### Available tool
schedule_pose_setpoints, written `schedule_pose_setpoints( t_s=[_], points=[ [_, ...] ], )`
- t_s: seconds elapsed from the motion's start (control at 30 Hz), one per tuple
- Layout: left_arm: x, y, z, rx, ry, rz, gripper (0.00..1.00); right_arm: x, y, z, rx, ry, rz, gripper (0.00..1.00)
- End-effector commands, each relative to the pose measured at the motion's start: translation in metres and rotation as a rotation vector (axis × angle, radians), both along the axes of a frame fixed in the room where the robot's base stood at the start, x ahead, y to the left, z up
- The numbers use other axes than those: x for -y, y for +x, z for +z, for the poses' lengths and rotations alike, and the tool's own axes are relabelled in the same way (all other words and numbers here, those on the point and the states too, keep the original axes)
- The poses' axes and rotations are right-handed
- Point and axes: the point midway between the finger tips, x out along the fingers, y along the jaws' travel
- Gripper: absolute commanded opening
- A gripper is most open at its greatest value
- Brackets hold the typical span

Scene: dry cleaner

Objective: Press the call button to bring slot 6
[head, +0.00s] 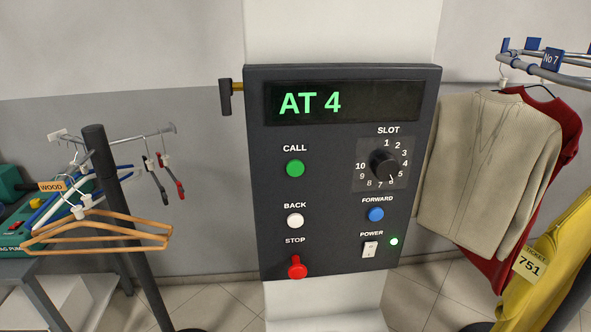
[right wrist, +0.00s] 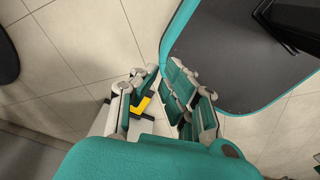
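The dark control panel (head: 336,225) faces me in the head view, mounted on a white column. Its display (head: 343,102) reads "AT 4" in green. The round green call button (head: 295,168) is at the left, under the word CALL. The black slot dial (head: 384,163) is at the right, and its pointer appears to be at 6. My right gripper (right wrist: 160,78) shows only in the right wrist view, over the tiled floor and away from any button. Its fingertips look close together, with nothing seen held; how far apart they are is unclear. My left gripper is out of view.
The panel also has a white back button (head: 295,221), blue forward button (head: 376,214), red stop button (head: 297,267) and power switch (head: 370,249) with a lit green lamp. A hanger stand (head: 117,205) is at left; clothes (head: 487,165) hang at right.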

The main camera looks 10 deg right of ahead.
Motion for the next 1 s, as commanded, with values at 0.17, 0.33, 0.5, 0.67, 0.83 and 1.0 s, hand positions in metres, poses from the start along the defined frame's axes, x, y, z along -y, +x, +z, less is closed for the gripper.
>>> schedule_pose_setpoints(
  t_s=[0.17, 0.33, 0.5, 0.67, 0.83, 1.0],
  points=[
    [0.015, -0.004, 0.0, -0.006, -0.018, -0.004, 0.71, 0.009, 0.004, 0.0, 0.005, -0.011, -0.004, 0.0],
    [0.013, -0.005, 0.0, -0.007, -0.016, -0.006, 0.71, 0.009, 0.004, 0.0, 0.005, -0.011, -0.004, 0.0],
    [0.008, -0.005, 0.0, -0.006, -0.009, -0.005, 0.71, 0.008, 0.005, 0.0, 0.006, -0.01, -0.003, 0.0],
    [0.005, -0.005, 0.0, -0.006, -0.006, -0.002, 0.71, 0.003, 0.004, 0.0, 0.006, -0.004, -0.002, 0.0],
    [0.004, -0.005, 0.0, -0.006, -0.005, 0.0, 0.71, -0.004, 0.004, 0.0, 0.006, 0.005, -0.003, 0.0],
    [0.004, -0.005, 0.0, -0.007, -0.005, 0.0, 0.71, -0.005, 0.004, 0.0, 0.006, 0.006, -0.002, 0.0]
  ],
)
